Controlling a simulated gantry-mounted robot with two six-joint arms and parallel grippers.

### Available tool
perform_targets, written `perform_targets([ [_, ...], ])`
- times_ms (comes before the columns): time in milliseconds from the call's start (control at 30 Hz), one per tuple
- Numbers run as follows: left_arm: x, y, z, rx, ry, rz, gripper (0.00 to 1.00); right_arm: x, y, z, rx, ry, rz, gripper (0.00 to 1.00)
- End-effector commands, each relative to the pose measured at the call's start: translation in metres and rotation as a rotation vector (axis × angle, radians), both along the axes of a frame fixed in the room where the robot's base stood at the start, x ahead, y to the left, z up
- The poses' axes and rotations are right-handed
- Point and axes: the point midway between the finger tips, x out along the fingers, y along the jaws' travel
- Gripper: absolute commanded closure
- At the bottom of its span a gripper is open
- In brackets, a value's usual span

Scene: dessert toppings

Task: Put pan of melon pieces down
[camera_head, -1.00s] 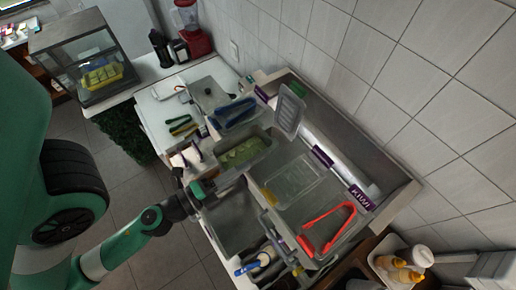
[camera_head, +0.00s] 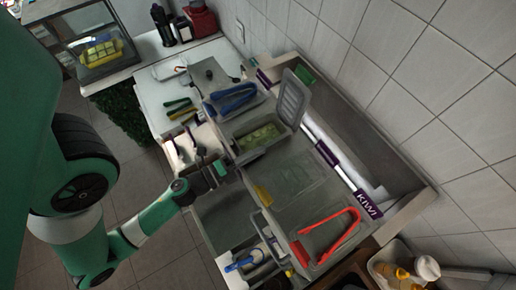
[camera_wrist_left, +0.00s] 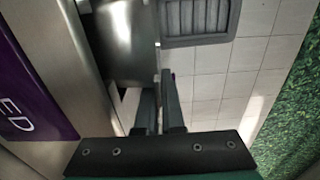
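The grey pan of melon pieces (camera_head: 240,150) holds pale green chunks (camera_head: 260,136). In the head view it is in the row of pans, right next to the blue-tongs pan; I cannot tell whether it rests fully on its supports. My left gripper (camera_head: 226,165) is at the pan's lower-left edge. In the left wrist view the two dark fingers (camera_wrist_left: 160,106) are close together, with a thin edge running between them beside a shiny steel wall (camera_wrist_left: 125,40). The fingertip contact is partly hidden. My right gripper is not in view.
A grey lid (camera_head: 293,98) stands tilted behind the melon pan. Blue tongs (camera_head: 232,100) lie in the pan beside it, and red tongs (camera_head: 330,238) lie nearer the front. An empty steel well (camera_head: 225,217) is below the gripper. A KIWI label (camera_head: 368,205) marks the back rail.

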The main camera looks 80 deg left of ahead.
Motion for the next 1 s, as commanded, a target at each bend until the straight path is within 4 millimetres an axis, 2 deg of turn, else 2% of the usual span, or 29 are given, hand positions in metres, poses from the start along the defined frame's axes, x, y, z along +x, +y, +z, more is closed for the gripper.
perform_targets([
  [200,0.000,0.000,0.002,0.003,-0.003,0.000,1.00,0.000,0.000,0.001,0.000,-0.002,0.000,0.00],
  [733,0.000,0.000,-0.010,0.003,-0.003,0.000,1.00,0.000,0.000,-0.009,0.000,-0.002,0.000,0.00],
  [800,0.000,0.000,-0.011,0.002,-0.002,0.000,0.82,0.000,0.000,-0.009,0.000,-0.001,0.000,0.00],
  [900,0.000,0.000,-0.011,0.001,-0.001,0.000,0.65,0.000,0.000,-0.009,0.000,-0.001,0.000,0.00],
  [1000,0.000,0.000,-0.011,0.001,-0.001,0.001,0.65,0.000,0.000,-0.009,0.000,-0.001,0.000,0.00],
])
